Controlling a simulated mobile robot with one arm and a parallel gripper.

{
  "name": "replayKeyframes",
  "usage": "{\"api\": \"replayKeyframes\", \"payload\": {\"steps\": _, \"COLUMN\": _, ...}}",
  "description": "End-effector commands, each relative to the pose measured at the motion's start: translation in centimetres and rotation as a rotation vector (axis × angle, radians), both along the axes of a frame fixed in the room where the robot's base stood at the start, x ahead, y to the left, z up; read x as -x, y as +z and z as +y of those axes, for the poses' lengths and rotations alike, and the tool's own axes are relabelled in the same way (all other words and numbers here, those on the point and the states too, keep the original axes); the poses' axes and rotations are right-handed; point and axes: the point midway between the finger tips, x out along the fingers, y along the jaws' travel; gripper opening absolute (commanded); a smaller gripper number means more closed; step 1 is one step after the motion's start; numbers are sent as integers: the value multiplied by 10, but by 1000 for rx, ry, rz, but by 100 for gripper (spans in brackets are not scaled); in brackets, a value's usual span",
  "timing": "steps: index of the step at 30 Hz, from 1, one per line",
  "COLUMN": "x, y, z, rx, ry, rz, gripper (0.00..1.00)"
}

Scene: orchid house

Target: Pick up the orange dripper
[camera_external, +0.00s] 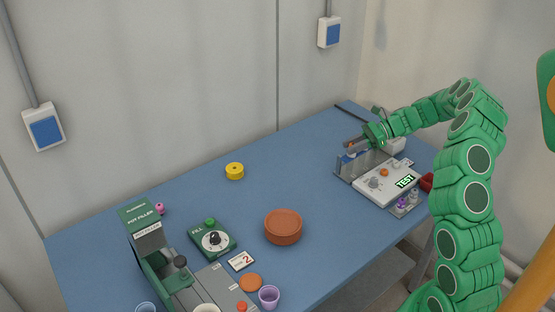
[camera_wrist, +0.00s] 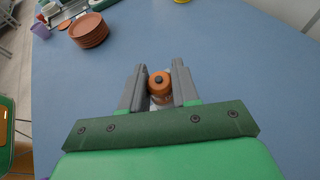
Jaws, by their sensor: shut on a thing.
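The orange dripper (camera_wrist: 160,83) is a small rounded orange piece with a dark knob on top. In the wrist view it sits between the two grey fingers of my gripper (camera_wrist: 160,80), which are shut on it. Something pale shows just below it, but I cannot tell what it is. In the external view my gripper (camera_external: 357,145) is at the right end of the blue table, over the far side of the white tester. The dripper is hard to make out there, and I cannot tell how high it is held.
The white TEST unit (camera_external: 383,185) and a clear panel (camera_external: 352,178) stand close by the gripper. A terracotta saucer stack (camera_external: 283,226), a yellow roll (camera_external: 234,171), a green dial box (camera_external: 212,239) and the pot filler (camera_external: 150,235) stand to the left.

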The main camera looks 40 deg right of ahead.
Motion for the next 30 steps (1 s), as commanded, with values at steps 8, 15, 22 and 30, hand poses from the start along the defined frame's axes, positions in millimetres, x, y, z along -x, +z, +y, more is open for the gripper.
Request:
{"api": "replayKeyframes", "payload": {"steps": 8, "x": 0, "y": 14, "z": -1, "rx": 1, "ry": -1, "rz": -2, "gripper": 2}}
{"api": "replayKeyframes", "payload": {"steps": 15, "x": 10, "y": 44, "z": 3, "rx": -1, "ry": -1, "rz": -4, "gripper": 1}}
{"api": "replayKeyframes", "payload": {"steps": 22, "x": 31, "y": 71, "z": 12, "rx": 0, "ry": 0, "rz": -4, "gripper": 1}}
{"api": "replayKeyframes", "payload": {"steps": 30, "x": 62, "y": 99, "z": 23, "rx": 0, "ry": -2, "rz": -2, "gripper": 1}}
